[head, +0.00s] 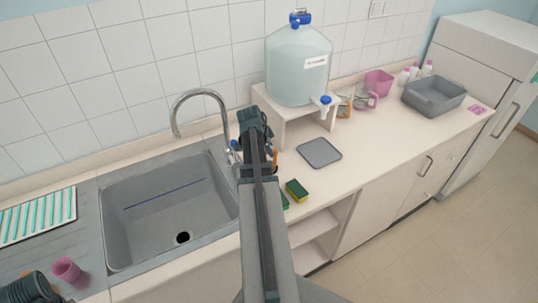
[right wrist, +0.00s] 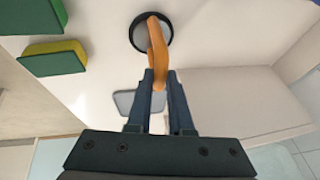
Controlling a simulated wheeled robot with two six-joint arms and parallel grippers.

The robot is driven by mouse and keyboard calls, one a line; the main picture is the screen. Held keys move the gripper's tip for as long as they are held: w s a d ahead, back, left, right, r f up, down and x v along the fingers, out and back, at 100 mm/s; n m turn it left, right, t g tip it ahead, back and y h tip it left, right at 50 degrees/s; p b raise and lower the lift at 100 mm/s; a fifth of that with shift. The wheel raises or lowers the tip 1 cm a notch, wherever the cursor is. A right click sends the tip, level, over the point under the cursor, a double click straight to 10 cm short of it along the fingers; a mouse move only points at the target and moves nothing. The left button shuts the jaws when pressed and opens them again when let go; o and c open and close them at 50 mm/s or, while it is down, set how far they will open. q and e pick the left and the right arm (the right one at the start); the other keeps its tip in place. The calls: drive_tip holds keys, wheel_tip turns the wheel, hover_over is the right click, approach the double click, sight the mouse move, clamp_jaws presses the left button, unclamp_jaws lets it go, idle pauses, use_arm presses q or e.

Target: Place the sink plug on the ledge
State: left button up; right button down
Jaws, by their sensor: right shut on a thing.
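The sink plug (right wrist: 137,37) is a grey disc with a black rim and an orange strap. My right gripper (right wrist: 158,85) is shut on the strap in the right wrist view. The disc is over the pale counter; I cannot tell whether it touches it. In the head view my right arm hides most of this; a bit of orange shows beside the arm. The grey sink (head: 165,225) is left of the arm, its drain open and dark. A pale ledge (head: 90,172) runs along the wall behind it. My left gripper (head: 28,290) is partly in view bottom left, its jaws unclear.
The tap (head: 176,112) arches behind the sink. A big water jug (head: 297,65) stands on a pale stand. A grey tray (head: 319,153) and green-yellow sponges (head: 297,190) lie on the counter. A pink cup (head: 66,268) and striped rack (head: 38,217) are at left. A grey basin (head: 434,96) is far right.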

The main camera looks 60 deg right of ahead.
drive_tip(key=shift+f, duration=0.1)
drive_tip(key=shift+f, duration=0.1)
drive_tip(key=c, duration=0.8)
unclamp_jaws()
